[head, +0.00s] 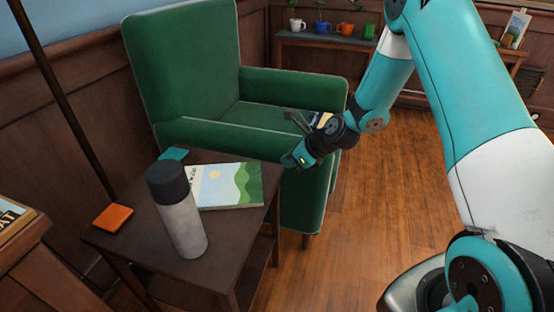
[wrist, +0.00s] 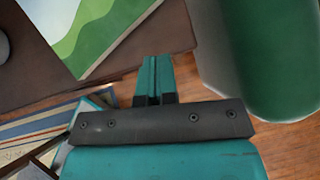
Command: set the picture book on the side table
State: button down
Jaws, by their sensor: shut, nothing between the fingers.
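The picture book (head: 228,187), with a sun and green hills on its cover, lies flat on the dark wood side table (head: 235,232), close to its right edge. Part of its left side is hidden behind a bottle. Its green corner also shows at upper left in the wrist view (wrist: 95,30). My gripper (head: 287,160) is just right of the table's edge, in front of the armchair's arm and apart from the book. In the wrist view its teal fingers (wrist: 155,75) are together with nothing between them.
A grey bottle (head: 180,222) with a dark cap stands on the table, with an orange coaster (head: 113,217) and a teal one (head: 173,153). A green armchair (head: 185,65) stands close behind. Striped books (wrist: 35,120) show at lower left. Wood floor (head: 370,215) is clear at right.

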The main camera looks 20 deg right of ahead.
jog(key=v, duration=0.5)
jog(key=shift+s+d+r+p, duration=0.1)
jog(key=shift+s+d+p, duration=0.1)
jog(key=shift+d+p, duration=0.15)
jog(key=shift+a, duration=0.15)
jog(key=s+a+r+n+g, duration=0.4)
jog(key=s+a+r+n, duration=0.7)
jog(key=n, duration=0.6)
jog(key=s+a+r+n+g+h, duration=0.15)
jog(key=s+r+n, duration=0.25)
jog(key=s+n, duration=0.5)
jog(key=s+a+r+n+g, duration=0.1)
jog(key=s+a+r+n, duration=0.25)
jog(key=s+n, duration=0.5)
notch_tip(320, 180, up, 23)
jog(key=d+p, duration=0.1)
jog(key=p, duration=2.1)
jog(key=shift+w+n, duration=0.15)
jog(key=shift+n, duration=0.1)
